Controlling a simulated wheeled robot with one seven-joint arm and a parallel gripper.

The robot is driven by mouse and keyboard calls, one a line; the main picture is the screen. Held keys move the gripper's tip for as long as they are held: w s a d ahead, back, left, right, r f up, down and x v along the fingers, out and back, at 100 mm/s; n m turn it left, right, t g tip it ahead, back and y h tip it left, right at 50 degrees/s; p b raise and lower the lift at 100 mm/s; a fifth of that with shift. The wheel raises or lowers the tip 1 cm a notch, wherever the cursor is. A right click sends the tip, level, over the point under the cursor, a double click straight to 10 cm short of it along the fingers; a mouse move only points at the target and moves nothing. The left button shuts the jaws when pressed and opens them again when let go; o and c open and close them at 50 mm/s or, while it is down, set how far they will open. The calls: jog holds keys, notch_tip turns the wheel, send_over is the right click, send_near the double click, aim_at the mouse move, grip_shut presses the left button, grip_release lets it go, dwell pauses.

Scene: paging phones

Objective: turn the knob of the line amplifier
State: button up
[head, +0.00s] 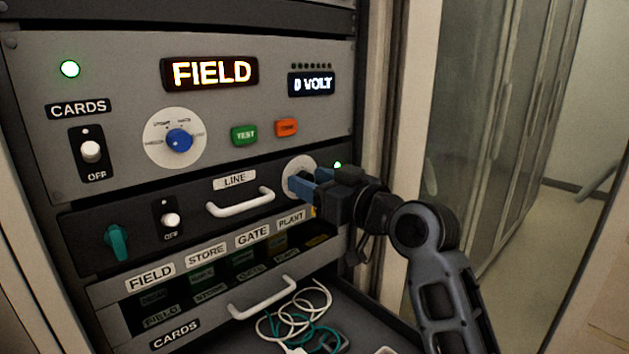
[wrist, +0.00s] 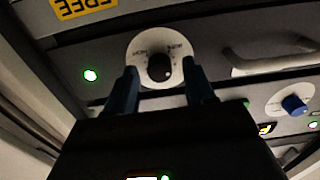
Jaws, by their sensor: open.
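The line amplifier (head: 85,243) is the dark panel marked LINE, below the grey FIELD panel. Its round white dial (head: 299,162) is at its right end, mostly behind my gripper (head: 306,182) in the head view. In the wrist view the black knob (wrist: 159,67) sits in the middle of the white dial (wrist: 143,43). The blue fingers of my gripper (wrist: 161,67) are open, one on each side of the knob. Gaps show between knob and fingers in that view; how deep the fingers reach around it I cannot tell.
The grey panel above carries a blue knob (head: 179,140). Cables (head: 290,322) lie below. A door frame (head: 409,130) stands close on the right.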

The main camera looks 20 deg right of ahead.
jog(key=shift+c, duration=0.5)
grip_shut()
jog(key=shift+f+b, duration=0.1)
jog(key=shift+b, duration=0.3)
jog(key=shift+s+a+n+b, duration=0.1)
jog(key=shift+n+b, duration=5.5)
jog(key=shift+n, duration=0.3)
